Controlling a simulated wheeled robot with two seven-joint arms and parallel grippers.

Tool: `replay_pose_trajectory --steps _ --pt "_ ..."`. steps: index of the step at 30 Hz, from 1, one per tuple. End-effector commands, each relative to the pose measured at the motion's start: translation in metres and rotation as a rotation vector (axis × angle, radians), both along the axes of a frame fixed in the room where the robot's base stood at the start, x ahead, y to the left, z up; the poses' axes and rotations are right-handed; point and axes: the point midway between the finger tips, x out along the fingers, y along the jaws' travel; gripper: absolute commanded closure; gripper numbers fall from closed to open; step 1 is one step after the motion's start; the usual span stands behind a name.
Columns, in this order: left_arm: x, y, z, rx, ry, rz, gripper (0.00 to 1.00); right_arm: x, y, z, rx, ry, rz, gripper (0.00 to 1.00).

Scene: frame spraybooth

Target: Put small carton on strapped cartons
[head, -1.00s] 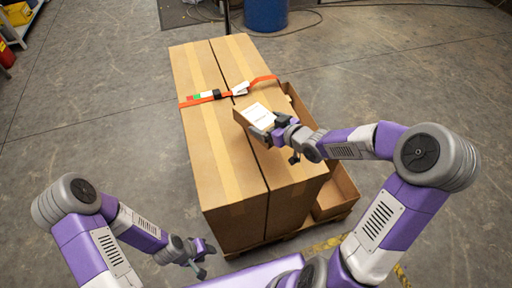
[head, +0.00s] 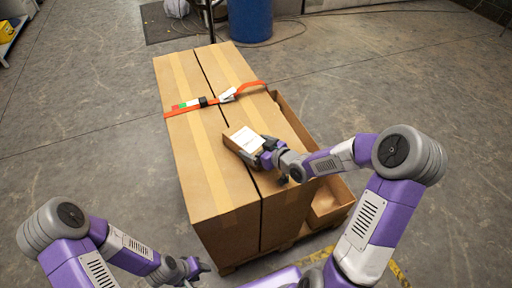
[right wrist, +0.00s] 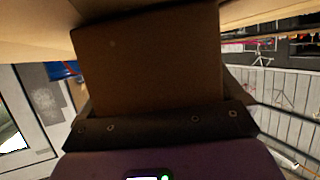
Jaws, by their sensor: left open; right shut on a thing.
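The small carton (head: 243,138) is brown with a white label on top. My right gripper (head: 266,154) is shut on it, from its right side. The carton appears over the tops of the strapped cartons (head: 213,170), near their middle seam. Whether it touches them I cannot tell. The strapped cartons are two tall brown boxes side by side, with an orange strap (head: 180,110) around them. In the right wrist view the small carton (right wrist: 148,70) fills the middle, between the dark fingers. My left gripper (head: 196,270) is open and empty, low in front of the cartons.
An open brown box (head: 328,208) stands against the right side of the cartons, on the same wooden pallet (head: 290,240). A blue barrel (head: 250,20) stands behind. The grey floor at left is clear.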

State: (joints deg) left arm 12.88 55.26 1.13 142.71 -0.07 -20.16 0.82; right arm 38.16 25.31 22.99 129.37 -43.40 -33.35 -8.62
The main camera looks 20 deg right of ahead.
Motion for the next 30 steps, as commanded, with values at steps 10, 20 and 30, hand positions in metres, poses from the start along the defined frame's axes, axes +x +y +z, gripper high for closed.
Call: replay_pose_trajectory --steps 10,20,30 --pt "0.0 0.0 -0.001 0.0 0.0 0.0 0.57 0.0 0.0 -0.002 0.0 0.001 0.0 0.0" --pt "0.0 0.0 0.022 0.0 0.0 0.0 0.57 -0.037 -0.018 0.021 -0.003 0.002 -0.005 0.0" --pt "0.0 0.0 0.047 0.0 0.0 0.0 0.57 -0.09 -0.042 0.045 -0.002 0.001 -0.004 0.0"
